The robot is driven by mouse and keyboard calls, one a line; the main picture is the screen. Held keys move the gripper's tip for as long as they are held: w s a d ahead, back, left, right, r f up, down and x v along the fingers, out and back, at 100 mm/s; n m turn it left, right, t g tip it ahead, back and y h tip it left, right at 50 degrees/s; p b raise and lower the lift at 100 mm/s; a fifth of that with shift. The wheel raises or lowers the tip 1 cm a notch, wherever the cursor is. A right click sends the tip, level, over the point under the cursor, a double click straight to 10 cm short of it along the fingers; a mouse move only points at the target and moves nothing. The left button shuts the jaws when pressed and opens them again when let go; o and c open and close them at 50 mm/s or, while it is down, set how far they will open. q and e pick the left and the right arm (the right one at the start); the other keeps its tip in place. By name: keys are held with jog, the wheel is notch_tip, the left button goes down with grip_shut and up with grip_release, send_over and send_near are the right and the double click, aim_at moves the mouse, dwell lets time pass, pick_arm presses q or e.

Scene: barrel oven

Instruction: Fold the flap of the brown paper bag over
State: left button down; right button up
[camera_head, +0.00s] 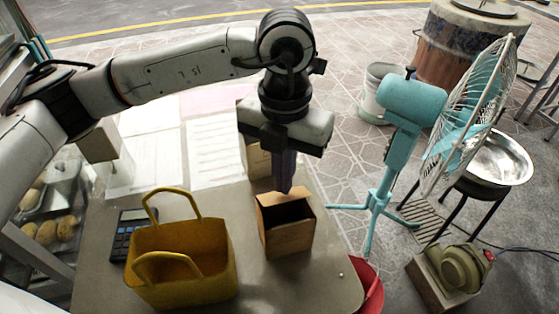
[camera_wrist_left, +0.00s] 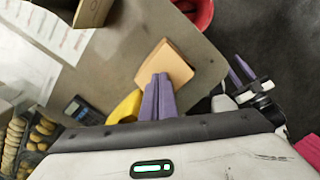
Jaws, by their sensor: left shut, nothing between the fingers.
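The brown paper bag (camera_head: 289,236) stands upright on the table, with its dark open top visible in the head view. Its tan surface also shows in the left wrist view (camera_wrist_left: 168,60). My left gripper (camera_head: 284,190) points down at the bag's far upper edge, its purple fingers closed together and empty. In the left wrist view its fingertips (camera_wrist_left: 158,78) overlap the bag's near edge; I cannot tell whether they touch it. My right gripper (camera_wrist_left: 241,70) shows small at the right of the left wrist view, away from the bag; its finger gap is unclear.
A yellow basket (camera_head: 182,272) with raised handles stands left of the bag, and a calculator (camera_head: 125,233) lies behind it. A cardboard box (camera_head: 257,158) is behind the bag. A red bucket (camera_head: 371,290) and a teal fan (camera_head: 400,150) stand beyond the table's right edge.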

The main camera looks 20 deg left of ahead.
pick_arm(q)
jog(key=shift+s+f, duration=0.1)
jog(key=shift+s+d+f+b, duration=0.55)
jog(key=shift+s+d+b, duration=0.05)
jog(key=shift+s, duration=0.25)
notch_tip(320, 180, up, 9)
jog(key=p, duration=0.4)
jog(key=shift+p, duration=0.4)
